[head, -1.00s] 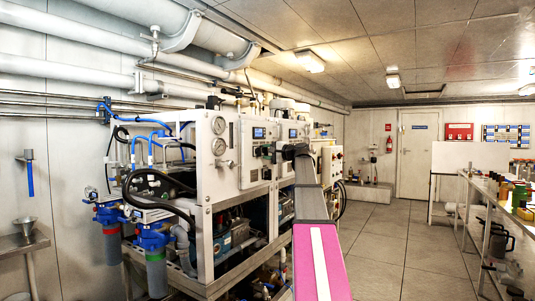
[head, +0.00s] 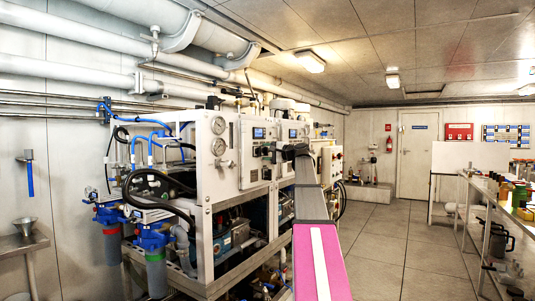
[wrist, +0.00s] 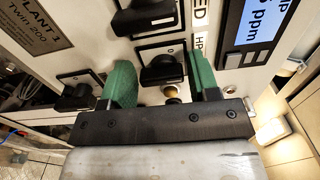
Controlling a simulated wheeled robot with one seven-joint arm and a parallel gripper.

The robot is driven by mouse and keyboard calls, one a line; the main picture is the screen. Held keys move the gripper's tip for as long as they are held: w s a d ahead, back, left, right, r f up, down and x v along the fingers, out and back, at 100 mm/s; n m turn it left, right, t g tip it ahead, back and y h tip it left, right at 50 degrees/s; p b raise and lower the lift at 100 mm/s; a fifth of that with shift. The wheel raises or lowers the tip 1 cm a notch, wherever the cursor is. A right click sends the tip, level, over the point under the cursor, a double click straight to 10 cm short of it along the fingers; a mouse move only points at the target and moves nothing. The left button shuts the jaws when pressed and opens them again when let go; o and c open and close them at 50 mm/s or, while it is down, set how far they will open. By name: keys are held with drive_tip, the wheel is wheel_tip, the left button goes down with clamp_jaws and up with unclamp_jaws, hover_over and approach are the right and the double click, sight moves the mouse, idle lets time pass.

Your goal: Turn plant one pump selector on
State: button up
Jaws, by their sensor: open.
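The white plant panel (wrist: 60,62) fills the wrist view, with a plate (wrist: 35,28) reading "PLANT 1 TWIN 200". It carries black selector knobs: one at the top (wrist: 145,14), one in the middle (wrist: 162,70) and one at the left (wrist: 78,93). A partly hidden "HP" label is right of the middle knob; I cannot read which knob is the pump selector. My gripper (wrist: 162,80) is open, its green fingers on either side of the middle knob. I cannot tell whether they touch it. In the head view my arm hides the gripper.
A lit blue display (wrist: 262,22) reading ppm is at the upper right of the wrist view. In the head view, pressure gauges (head: 218,135) and blue filter housings (head: 153,255) are on the machine's near end. A workbench (head: 490,190) stands at right, with open floor (head: 395,240) between.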

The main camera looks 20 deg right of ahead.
drive_tip(key=v, duration=1)
drive_tip(key=shift+s+d, duration=0.25)
drive_tip(key=shift+s, duration=0.05)
drive_tip(key=s+a+f+n+g+h, duration=0.15)
drive_tip(key=a+f, duration=0.45)
drive_tip(key=f, duration=0.7)
drive_tip(key=a+f+n+g+h, duration=0.1)
drive_tip(key=a+f+g, duration=0.35)
drive_tip(key=f, duration=0.85)
drive_tip(key=s+a+f+n+g+h, duration=0.1)
drive_tip(key=a+f+h, duration=0.1)
drive_tip(key=a+f, duration=0.85)
drive_tip(key=s+a+f+n+g+h, duration=0.3)
drive_tip(key=s+f, duration=0.8)
drive_tip(key=f, duration=0.4)
drive_tip(key=s+a+f+n+g+h, duration=0.3)
drive_tip(key=s+f, duration=0.9)
drive_tip(key=f, duration=0.4)
drive_tip(key=shift+a+n+g, duration=0.55)
drive_tip(key=shift+a+g, duration=0.05)
drive_tip(key=shift+a, duration=0.55)
